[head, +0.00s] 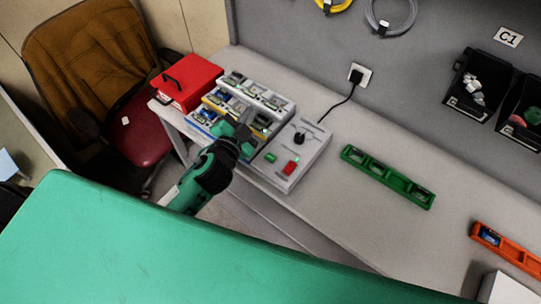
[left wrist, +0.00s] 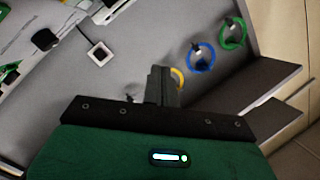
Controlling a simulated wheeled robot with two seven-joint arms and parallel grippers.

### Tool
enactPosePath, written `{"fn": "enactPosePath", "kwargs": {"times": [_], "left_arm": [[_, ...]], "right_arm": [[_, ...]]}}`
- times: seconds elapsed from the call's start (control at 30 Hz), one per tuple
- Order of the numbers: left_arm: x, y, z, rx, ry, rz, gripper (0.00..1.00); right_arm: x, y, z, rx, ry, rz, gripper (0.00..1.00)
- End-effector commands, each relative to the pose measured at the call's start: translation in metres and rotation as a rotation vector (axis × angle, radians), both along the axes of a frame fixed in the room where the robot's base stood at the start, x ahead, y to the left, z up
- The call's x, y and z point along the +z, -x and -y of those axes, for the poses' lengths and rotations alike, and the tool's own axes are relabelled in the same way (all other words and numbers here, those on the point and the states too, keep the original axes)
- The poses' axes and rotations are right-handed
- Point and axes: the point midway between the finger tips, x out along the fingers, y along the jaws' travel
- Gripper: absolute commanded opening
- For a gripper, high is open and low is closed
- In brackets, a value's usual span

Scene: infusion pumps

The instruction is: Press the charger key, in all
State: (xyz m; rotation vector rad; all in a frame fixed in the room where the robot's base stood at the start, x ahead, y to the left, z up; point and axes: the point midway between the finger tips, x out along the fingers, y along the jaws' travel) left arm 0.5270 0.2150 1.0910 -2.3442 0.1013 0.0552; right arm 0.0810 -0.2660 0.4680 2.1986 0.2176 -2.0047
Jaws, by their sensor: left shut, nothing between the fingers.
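A light grey charger box (head: 309,140) stands on the bench, with a black knob (head: 299,138), a green key (head: 271,157) and a red key (head: 290,168) on its top. Its black cord runs to a wall socket (head: 359,75). My left gripper (head: 241,127) is shut and empty, just left of the box in the head view, in front of the stepped rack. It hides part of the rack. In the left wrist view the shut fingers (left wrist: 161,86) point toward the grey wall. I cannot tell its height above the bench. My right gripper is not in view.
A stepped rack (head: 258,92) of small modules and a red case (head: 187,82) stand left of the box. A green holder (head: 388,177) and an orange holder (head: 508,250) lie to the right. Black bins (head: 476,83) hang on the wall. Bench between box and green holder is clear.

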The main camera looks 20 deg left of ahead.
Motion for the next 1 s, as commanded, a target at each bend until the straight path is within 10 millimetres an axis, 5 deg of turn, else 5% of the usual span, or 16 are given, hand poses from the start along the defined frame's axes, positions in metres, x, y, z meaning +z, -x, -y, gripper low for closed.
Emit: {"fn": "enactPosePath", "kwargs": {"times": [0.1,0.3,0.4,0.53,0.8,1.0], "left_arm": [[0.063,-0.014,0.039,-0.220,-0.192,0.274,0.00],[0.106,0.006,0.108,-0.633,-0.570,0.600,0.00],[0.097,0.021,0.130,-0.851,-0.790,0.687,0.00],[0.066,0.034,0.133,-1.118,-1.094,0.709,0.00],[0.007,0.032,0.080,-1.454,-1.569,0.528,0.00],[-0.004,0.028,0.059,-1.515,-1.676,0.450,0.00]], "right_arm": [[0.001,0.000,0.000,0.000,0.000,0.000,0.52],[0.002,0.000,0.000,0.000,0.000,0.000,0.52],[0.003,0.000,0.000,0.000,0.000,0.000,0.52],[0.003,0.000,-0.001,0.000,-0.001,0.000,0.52],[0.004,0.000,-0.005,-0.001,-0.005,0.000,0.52],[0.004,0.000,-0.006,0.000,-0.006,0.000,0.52]]}}
